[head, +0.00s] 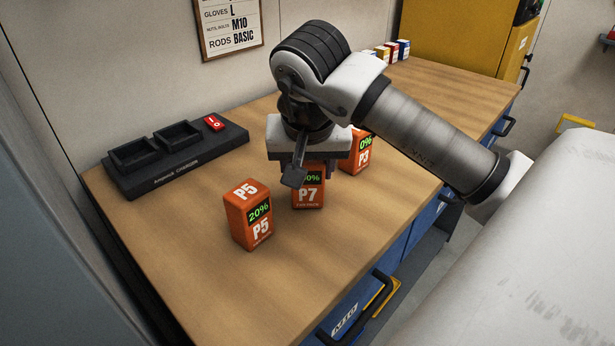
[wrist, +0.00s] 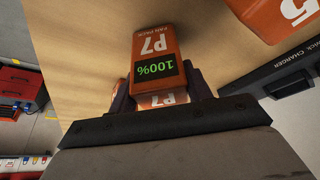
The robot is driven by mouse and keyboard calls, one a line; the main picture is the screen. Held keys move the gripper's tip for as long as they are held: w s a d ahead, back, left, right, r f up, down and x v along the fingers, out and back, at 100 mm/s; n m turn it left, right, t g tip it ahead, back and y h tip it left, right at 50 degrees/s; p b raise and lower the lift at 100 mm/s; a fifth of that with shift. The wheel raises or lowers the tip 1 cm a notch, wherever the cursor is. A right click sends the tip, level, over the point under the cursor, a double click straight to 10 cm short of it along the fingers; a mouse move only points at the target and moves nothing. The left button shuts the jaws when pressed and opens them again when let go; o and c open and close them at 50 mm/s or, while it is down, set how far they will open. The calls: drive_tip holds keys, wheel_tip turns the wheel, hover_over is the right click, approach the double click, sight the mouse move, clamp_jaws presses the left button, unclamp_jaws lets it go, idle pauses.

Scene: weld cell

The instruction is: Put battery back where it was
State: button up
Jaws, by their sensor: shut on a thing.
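My gripper (head: 308,176) is shut on the orange battery P7 (head: 308,197), gripping it from above by its upper part. P7's display reads 100% in the wrist view (wrist: 152,45), where the fingers sit on both sides of it. P7 is upright at the bench top; I cannot tell if its base touches the wood. Battery P5 (head: 248,215), reading 20%, stands on the bench to the left and nearer the camera. Battery P3 (head: 361,155), reading 0%, stands to the right, partly hidden by my gripper. The black charger (head: 176,169) at the back left has two empty bays.
The wooden bench (head: 180,245) is clear between the charger and the batteries. A red switch (head: 213,122) sits on the charger's right end. Small coloured boxes (head: 390,50) stand at the far end by a yellow cabinet (head: 455,35). A notice board (head: 228,25) hangs on the wall.

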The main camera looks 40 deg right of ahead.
drive_tip(key=shift+f, duration=0.2)
drive_tip(key=o, duration=1.3)
drive_tip(key=shift+s+a+r, duration=0.1)
drive_tip(key=shift+r, duration=0.45)
drive_tip(key=v, duration=1.1)
drive_tip(key=shift+a+r, duration=0.1)
drive_tip(key=shift+s, duration=0.1)
